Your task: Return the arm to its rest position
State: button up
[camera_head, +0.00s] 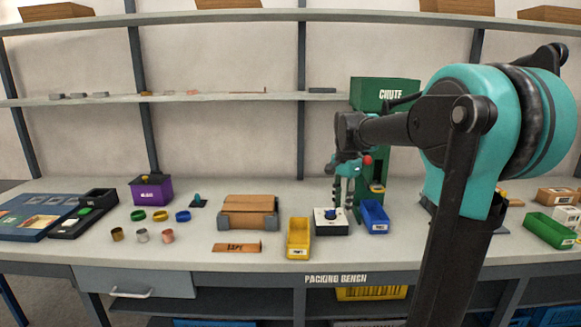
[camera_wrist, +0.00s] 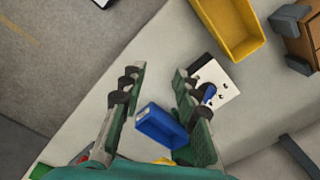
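A blue bin (camera_wrist: 160,126) shows below and between the fingers there; in the head view the blue bin (camera_head: 374,217) stands just right of the white block. My arm reaches in from the right side of the head view.
A yellow bin (camera_head: 298,239) stands left of the white block. A green chute (camera_head: 385,95) rises behind my gripper. Bare bench (camera_head: 230,263) lies in front.

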jog(key=s+d+f+n+t, duration=0.1)
jog(key=s+f+n, duration=0.4)
jog(key=s+f, duration=0.5)
jog(key=s+d+f+n+t, duration=0.1)
jog(key=s+f+n+t, duration=0.2)
jog(key=s+f+n, duration=0.3)
jog(key=s+f, duration=0.5)
jog(key=shift+s+d, duration=0.15)
jog(key=shift+d, duration=0.25)
jog(key=shift+r, duration=0.1)
jog(key=shift+c, duration=0.2)
